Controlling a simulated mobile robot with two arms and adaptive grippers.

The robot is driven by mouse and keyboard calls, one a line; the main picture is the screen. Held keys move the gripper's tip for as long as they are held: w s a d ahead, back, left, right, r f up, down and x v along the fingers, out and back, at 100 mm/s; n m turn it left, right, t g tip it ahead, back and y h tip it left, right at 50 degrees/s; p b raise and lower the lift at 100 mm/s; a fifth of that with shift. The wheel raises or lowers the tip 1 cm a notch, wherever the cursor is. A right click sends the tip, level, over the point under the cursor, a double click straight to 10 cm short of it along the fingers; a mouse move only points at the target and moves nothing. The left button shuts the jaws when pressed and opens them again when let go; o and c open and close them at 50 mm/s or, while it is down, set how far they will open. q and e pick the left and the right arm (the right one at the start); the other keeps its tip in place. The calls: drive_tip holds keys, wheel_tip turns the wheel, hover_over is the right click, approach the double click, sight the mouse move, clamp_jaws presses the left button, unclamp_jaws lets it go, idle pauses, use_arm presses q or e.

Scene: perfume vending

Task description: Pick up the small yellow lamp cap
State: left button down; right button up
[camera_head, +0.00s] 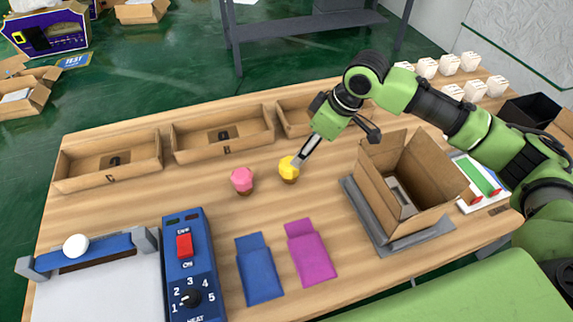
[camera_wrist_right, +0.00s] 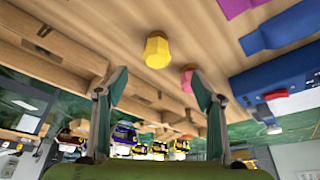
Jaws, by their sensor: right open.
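The small yellow lamp cap (camera_head: 289,168) stands on the wooden table (camera_head: 130,210), right of a pink cap (camera_head: 242,180). My right gripper (camera_head: 304,157) comes in from the right, and its fingers are beside the yellow cap in the head view. In the wrist view, the yellow cap (camera_wrist_right: 158,51) is ahead of the open fingers of my right gripper (camera_wrist_right: 163,88), with nothing between them. The pink cap (camera_wrist_right: 187,79) shows behind it. Whether a finger touches the yellow cap cannot be told. My left gripper is not in view.
An open cardboard box (camera_head: 435,190) stands at the right. A blue pouch (camera_head: 260,268), a magenta pouch (camera_head: 310,252) and a blue heater control box (camera_head: 190,265) are at the front. Several white cartons (camera_head: 470,62) stand at the far right.

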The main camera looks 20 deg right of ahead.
sight(290, 166)
drive_tip(key=x, duration=0.5)
drive_tip(key=w+x, duration=0.1)
drive_tip(key=x, duration=0.1)
drive_tip(key=shift+w+d+p, duration=0.15)
drive_tip(key=shift+d+p, duration=0.2)
drive_tip(key=shift+a+f, duration=0.3)
drive_tip(key=shift+f, duration=0.2)
drive_tip(key=x, duration=0.1)
drive_tip(key=p+x, duration=0.1)
drive_tip(key=x, duration=0.1)
drive_tip(key=shift+w+a+f, duration=0.1)
drive_tip(key=shift+a+f, duration=0.1)
drive_tip(key=shift+a, duration=0.15)
drive_tip(key=shift+w+f, duration=0.1)
drive_tip(key=shift+f, duration=0.3)
drive_tip(key=shift+c, duration=0.4)
drive_tip(key=c, duration=1.2)
